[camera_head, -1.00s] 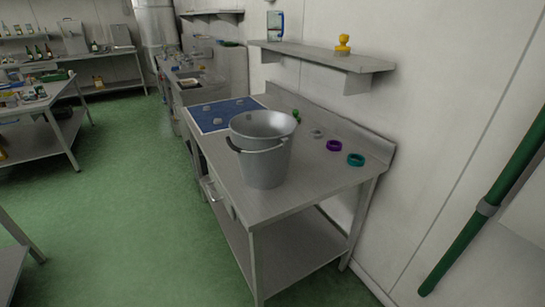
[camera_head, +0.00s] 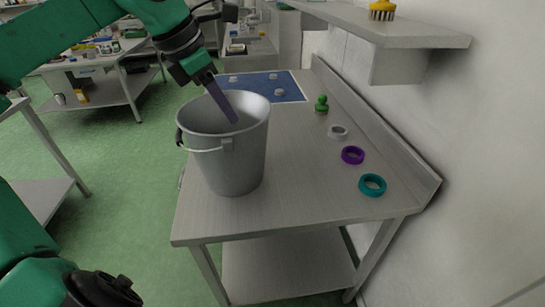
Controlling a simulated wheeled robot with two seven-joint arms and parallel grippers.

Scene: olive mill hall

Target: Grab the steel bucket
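The steel bucket (camera_head: 235,160) stands upright on the steel table, near its left edge. Its dark handle hangs down on the left side of the rim. My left gripper (camera_head: 225,104) reaches in from the upper left and points down over the bucket's mouth. A long grey finger overlaps the opening, its tip near the inside of the rim. I cannot tell if it touches the wall, and a second finger cannot be made out. My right gripper is not in view.
On the steel table (camera_head: 300,185) lie a teal ring (camera_head: 372,194), a purple ring (camera_head: 353,162) and a grey ring (camera_head: 338,138), with a green knobbed item (camera_head: 321,104) and a blue mat (camera_head: 290,97) behind. A wall shelf (camera_head: 425,37) overhangs at right. The table front is bare.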

